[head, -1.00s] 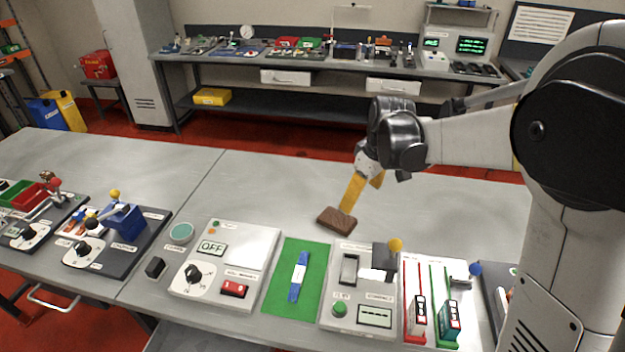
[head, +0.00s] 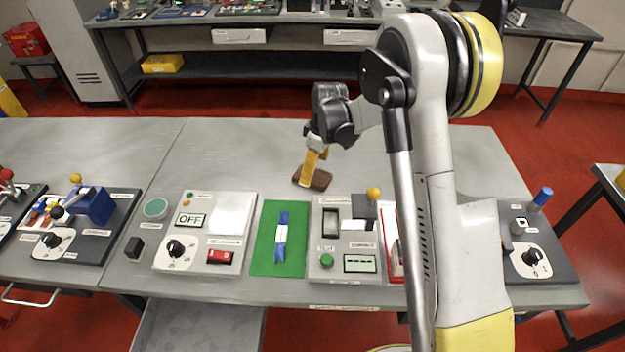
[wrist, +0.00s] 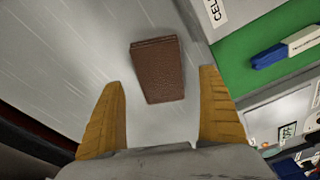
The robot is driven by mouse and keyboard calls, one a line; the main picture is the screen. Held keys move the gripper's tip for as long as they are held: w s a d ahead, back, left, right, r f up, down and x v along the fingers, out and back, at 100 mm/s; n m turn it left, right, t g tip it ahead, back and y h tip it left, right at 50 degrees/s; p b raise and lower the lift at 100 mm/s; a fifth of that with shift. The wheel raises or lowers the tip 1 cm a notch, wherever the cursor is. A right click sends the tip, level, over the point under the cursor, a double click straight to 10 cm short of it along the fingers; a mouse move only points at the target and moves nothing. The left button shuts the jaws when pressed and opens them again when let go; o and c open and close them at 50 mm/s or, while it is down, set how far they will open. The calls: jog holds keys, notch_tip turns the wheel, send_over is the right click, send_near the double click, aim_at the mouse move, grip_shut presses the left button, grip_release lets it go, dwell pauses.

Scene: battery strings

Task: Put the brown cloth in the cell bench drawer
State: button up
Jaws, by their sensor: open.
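The brown cloth (head: 318,181) is a small folded block lying flat on the grey bench, behind the green mat; the wrist view also shows it (wrist: 158,70). My gripper (head: 313,163) is open with yellow fingers and points down at the cloth. In the wrist view the cloth lies ahead of and between the two spread fingers, with clear gaps on both sides, and is not gripped. A grey, tray-like surface (head: 200,328) shows below the bench's front edge; I cannot tell whether it is the open drawer or a shelf.
The green mat (head: 264,263) holds a blue strip with a white middle. Control panels with knobs and buttons stand left (head: 212,230) and right (head: 327,268) of it. A wire handle (head: 30,300) hangs under the bench at left.

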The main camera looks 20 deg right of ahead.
jog(key=f, duration=0.3)
jog(key=shift+w+a+f+b, duration=0.2)
jog(key=shift+a+b, duration=0.05)
jog(key=shift+b, duration=0.15)
jog(key=shift+r, duration=0.1)
jog(key=shift+c, duration=0.3)
jog(key=c, duration=1.3)
jog(key=shift+r, duration=0.1)
notch_tip(320, 180, up, 4)
jog(key=shift+r+p, duration=0.15)
jog(key=shift+p, duration=0.8)
jog(key=s+d+r+p, duration=0.2)
jog(key=d+r, duration=0.4)
jog(key=d, duration=0.5)
jog(key=shift+s+r, duration=0.3)
jog(key=shift+s, duration=0.45)
